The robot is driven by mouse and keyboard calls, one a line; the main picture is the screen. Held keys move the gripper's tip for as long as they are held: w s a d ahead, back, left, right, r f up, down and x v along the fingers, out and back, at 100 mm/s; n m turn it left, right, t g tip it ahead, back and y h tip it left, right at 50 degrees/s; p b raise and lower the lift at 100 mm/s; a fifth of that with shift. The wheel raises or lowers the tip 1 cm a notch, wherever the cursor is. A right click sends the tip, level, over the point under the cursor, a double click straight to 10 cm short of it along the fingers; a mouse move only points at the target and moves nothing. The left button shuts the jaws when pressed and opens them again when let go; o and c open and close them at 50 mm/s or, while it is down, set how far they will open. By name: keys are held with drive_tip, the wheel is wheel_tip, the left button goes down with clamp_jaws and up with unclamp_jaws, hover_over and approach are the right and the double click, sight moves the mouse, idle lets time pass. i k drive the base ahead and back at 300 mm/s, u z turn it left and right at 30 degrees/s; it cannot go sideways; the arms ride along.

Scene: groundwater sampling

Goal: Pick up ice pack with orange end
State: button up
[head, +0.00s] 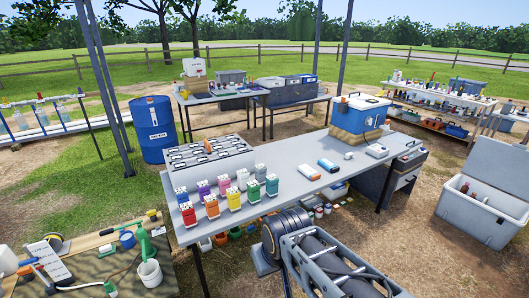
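A small flat white block with an orange part (310,172) lies on the long grey table (268,166), right of the rows of coloured bottles. It looks like the ice pack with the orange end. A similar white block with a blue part (328,166) lies just to its right, a small gap apart. Part of my arm shows at the bottom centre, in front of the table. My gripper itself does not show, so I cannot see its fingers.
Several coloured bottles (229,193) stand on the table's left half, before a grey rack (210,156). A blue and white cooler (362,111) stands at the far right end. An open white chest (466,216) is on the ground at right. The tabletop right of the packs is mostly clear.

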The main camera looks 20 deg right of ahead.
sight(305, 170)
drive_tip(key=i, duration=0.2)
drive_tip(key=z, duration=1.85)
drive_tip(key=i, duration=1.85)
drive_tip(key=u, duration=2.35)
